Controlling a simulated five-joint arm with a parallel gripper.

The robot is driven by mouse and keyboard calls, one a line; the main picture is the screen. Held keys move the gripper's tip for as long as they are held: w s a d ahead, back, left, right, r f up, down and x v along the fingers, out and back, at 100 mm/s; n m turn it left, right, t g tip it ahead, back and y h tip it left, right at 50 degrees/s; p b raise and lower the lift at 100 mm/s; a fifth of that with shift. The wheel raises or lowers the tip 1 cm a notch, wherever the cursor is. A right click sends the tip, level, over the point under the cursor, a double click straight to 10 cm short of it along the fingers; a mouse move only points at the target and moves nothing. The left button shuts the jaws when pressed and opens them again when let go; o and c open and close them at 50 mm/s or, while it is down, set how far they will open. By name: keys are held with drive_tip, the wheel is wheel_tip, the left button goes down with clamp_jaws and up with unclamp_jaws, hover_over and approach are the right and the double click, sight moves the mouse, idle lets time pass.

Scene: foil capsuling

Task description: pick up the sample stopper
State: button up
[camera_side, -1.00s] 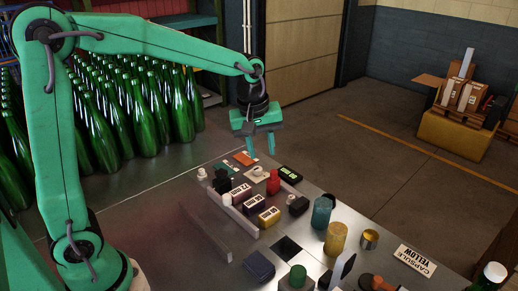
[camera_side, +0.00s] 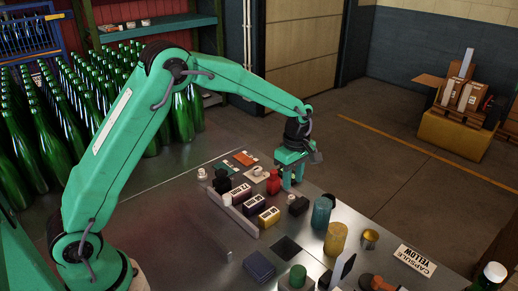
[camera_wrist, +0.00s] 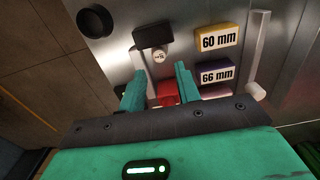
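A small pale round-topped piece with a printed mark, which looks like the sample stopper (camera_wrist: 159,55), stands beside a black block in the wrist view. In the side view the stopper (camera_side: 291,198) is a small pale shape just below my gripper (camera_side: 290,184). In the wrist view my gripper (camera_wrist: 161,70) is open, its two teal fingers apart. The stopper shows in line with the gap, just beyond the fingertips. Nothing is held. I cannot tell the exact height of the fingertips above the table.
A red piece (camera_side: 273,182) stands close beside my gripper; it shows between the fingers in the wrist view (camera_wrist: 167,92). The black block (camera_side: 299,205) is right by the stopper. Labelled blocks (camera_wrist: 216,38), a teal cylinder (camera_side: 321,212) and a yellow cylinder (camera_side: 336,238) stand nearby.

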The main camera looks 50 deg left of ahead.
sight(292, 197)
drive_tip(key=shift+f, duration=3.9)
drive_tip(key=c, duration=0.6)
clamp_jaws()
drive_tip(key=shift+w+r, duration=0.1)
drive_tip(key=shift+r, duration=0.05)
drive_tip(key=shift+r, duration=4.9)
